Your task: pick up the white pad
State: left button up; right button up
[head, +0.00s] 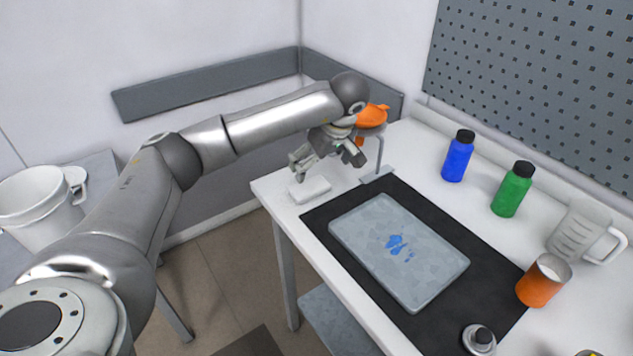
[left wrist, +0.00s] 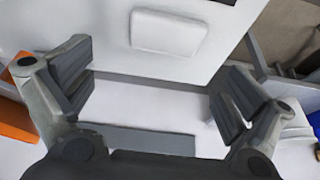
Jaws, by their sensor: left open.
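The white pad (head: 310,189) lies flat on the far left corner of the white table. In the left wrist view the pad (left wrist: 170,33) is a pale rounded rectangle at the top, beyond the fingertips. My left gripper (head: 326,158) is open and empty, above the table and just above and to the right of the pad in the head view. My right gripper is in neither view.
A grey stand (head: 380,155) with an orange item (head: 373,115) is close to my left gripper. A black mat (head: 318,217) holds a grey tray (head: 352,240) with blue stains. Blue (head: 457,158) and green (head: 512,192) bottles, a jug (head: 580,230) and an orange cup (head: 541,284) stand right.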

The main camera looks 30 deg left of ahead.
aim_at(310, 186)
pick_arm(q)
jog(key=f, duration=0.1)
jog(key=a+f, duration=0.1)
jog(key=f, duration=0.1)
jog(key=shift+s+a, duration=0.15)
jog(key=shift+f+p, duration=0.2)
jog(key=shift+p, duration=0.1)
jog(key=p+x, duration=0.1)
jog(key=x, duration=0.3)
jog(key=shift+f+p, duration=0.25)
jog(key=shift+p, duration=0.1)
jog(key=shift+a+f, duration=0.15)
jog(key=shift+f, duration=0.1)
jog(key=shift+c, duration=0.6)
jog(key=c, duration=0.5)
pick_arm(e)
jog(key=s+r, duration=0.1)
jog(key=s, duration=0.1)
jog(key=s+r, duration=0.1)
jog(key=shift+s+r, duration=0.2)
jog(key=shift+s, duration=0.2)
